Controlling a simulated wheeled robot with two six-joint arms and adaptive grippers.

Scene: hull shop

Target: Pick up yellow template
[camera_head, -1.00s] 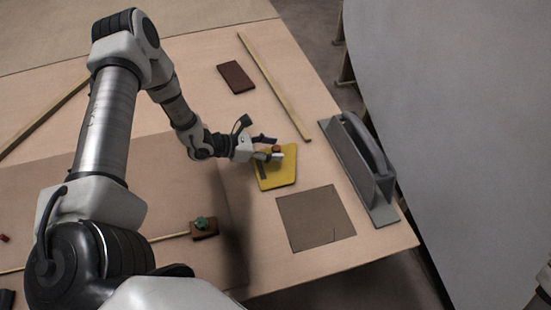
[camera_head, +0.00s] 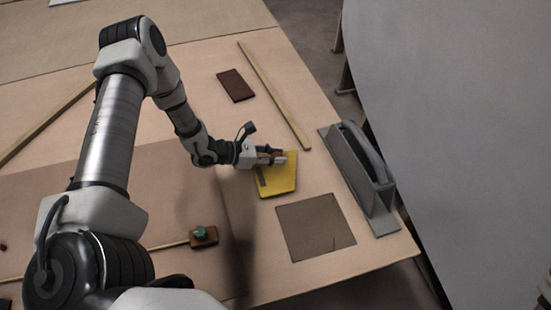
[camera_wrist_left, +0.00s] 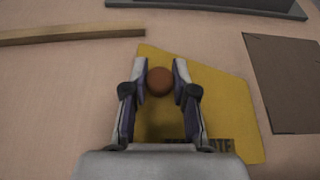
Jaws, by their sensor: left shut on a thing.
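The yellow template (camera_head: 277,180) is a flat plate with a dark label strip, lying on the bench near its right side. In the left wrist view the yellow template (camera_wrist_left: 225,100) carries a round brown knob (camera_wrist_left: 160,80). My left gripper (camera_head: 279,157) is over the template's far part, its fingers shut on the knob, one on each side. The left fingertips also show in the wrist view (camera_wrist_left: 160,68). Part of the label is hidden behind the gripper body in the wrist view. My right gripper is not in view.
A grey long-handled tool (camera_head: 360,175) stands along the bench's right edge. A brown square sheet (camera_head: 316,226) lies in front of the template. A wooden strip (camera_head: 274,95) and a dark red block (camera_head: 236,84) lie behind.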

